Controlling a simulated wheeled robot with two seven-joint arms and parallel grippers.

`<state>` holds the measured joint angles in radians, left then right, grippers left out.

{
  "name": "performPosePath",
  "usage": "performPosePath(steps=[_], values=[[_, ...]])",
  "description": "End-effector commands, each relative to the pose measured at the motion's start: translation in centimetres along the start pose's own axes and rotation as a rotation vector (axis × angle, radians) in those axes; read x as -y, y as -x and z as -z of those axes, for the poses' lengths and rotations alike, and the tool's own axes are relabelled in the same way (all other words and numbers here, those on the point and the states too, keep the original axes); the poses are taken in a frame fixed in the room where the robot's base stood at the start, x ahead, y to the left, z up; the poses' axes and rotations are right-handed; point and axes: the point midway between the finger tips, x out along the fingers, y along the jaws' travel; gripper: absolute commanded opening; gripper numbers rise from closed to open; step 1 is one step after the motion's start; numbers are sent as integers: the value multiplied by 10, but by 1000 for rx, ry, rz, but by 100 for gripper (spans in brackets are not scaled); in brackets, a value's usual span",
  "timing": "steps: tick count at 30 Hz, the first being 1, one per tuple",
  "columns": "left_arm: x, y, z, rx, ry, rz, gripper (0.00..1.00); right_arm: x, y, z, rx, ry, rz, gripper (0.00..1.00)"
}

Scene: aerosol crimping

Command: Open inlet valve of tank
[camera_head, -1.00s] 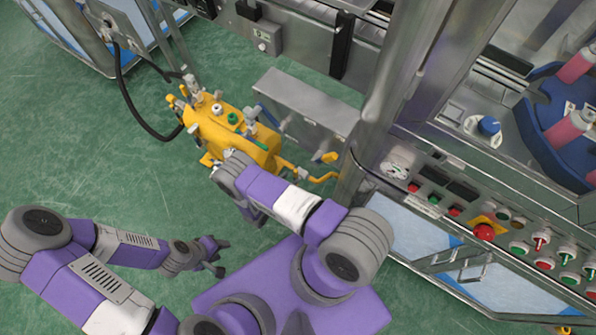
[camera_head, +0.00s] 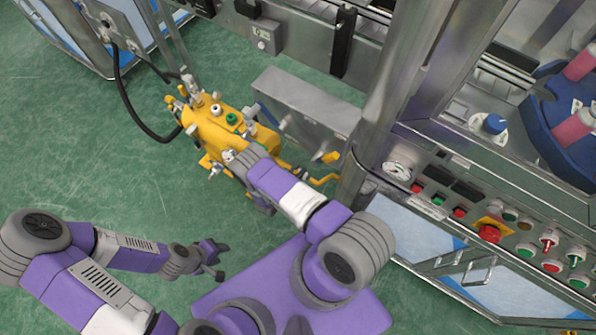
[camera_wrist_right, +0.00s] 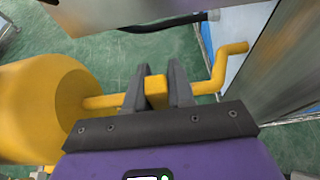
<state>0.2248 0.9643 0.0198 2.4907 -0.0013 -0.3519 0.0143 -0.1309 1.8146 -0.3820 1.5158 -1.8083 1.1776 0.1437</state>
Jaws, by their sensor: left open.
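The yellow tank (camera_head: 208,133) stands on the floor left of the machine, with several fittings and a green-topped knob (camera_head: 232,118) on top. In the right wrist view its rounded yellow body (camera_wrist_right: 45,108) is at the left, and a bent yellow pipe (camera_wrist_right: 232,62) runs right from it. My right gripper (camera_wrist_right: 160,78) has one finger on each side of a square yellow block (camera_wrist_right: 157,93) on this pipe; whether they grip it is unclear. In the head view my right wrist hides part of the tank. My left gripper (camera_head: 222,260) is open and empty, away from the tank.
A steel box (camera_head: 300,103) and a steel post (camera_head: 385,110) stand right of the tank. The control panel (camera_head: 470,215) with buttons is further right. A black hose (camera_head: 135,115) runs at the tank's left. Green floor (camera_head: 90,160) is clear at left.

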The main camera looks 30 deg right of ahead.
Motion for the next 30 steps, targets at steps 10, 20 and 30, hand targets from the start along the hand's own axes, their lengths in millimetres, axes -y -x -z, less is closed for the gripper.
performPosePath(steps=[10, 20, 30], values=[[0, 0, 0, 0, 0, 0, 43, 0, 0, 0, -1, 0, 0, 0], [0, 0, 0, 0, 0, 0, 43, -5, 0, 1, -1, 49, 19, 0], [0, 0, 0, 0, 0, 0, 43, -24, -1, 4, -1, 257, 105, 0]])
